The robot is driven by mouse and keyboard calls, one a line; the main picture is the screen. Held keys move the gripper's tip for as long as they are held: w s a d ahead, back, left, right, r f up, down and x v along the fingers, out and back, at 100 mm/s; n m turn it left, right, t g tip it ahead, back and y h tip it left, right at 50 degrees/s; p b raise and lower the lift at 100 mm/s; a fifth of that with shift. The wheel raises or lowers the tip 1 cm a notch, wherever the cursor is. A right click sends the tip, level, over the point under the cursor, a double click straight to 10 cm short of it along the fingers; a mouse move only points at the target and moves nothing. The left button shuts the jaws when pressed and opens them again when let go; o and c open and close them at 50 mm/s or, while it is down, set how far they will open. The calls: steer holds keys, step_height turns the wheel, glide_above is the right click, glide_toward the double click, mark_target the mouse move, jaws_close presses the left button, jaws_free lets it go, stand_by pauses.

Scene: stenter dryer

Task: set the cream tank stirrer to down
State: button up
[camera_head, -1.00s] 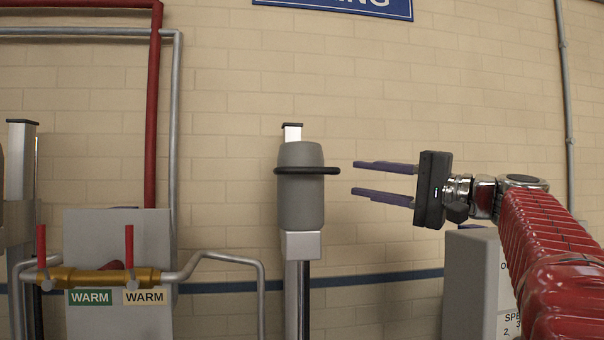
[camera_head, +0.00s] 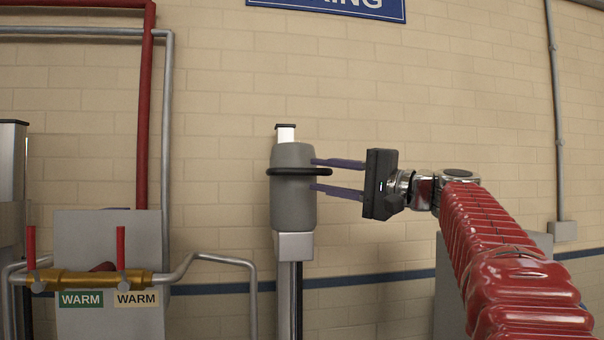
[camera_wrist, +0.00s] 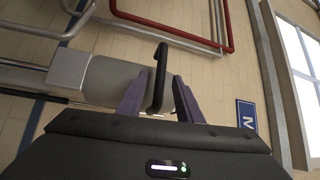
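A stirrer with a grey motor body (camera_head: 293,215) stands on an upright metal column in the middle of the head view. A black ring handle (camera_head: 285,171) circles the body. I see no cream marking on this stirrer. My gripper (camera_head: 312,174) is open at its right, with one purple finger above the handle's level and one below. In the wrist view the black handle bar (camera_wrist: 158,85) stands between my gripper's fingers (camera_wrist: 161,77), with gaps on both sides. The tank below is out of view.
A brass pipe with red levers (camera_head: 85,281) carries a green WARM label (camera_head: 81,299) and a cream WARM label (camera_head: 136,299) at lower left. Another column (camera_head: 12,165) stands at the left edge. A grey box (camera_head: 450,300) is partly behind my arm.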

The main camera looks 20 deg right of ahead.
mark_target(308, 173)
steer(key=x, duration=0.6)
steer(key=shift+s, duration=0.1)
steer(key=shift+c, duration=0.5)
jaws_close()
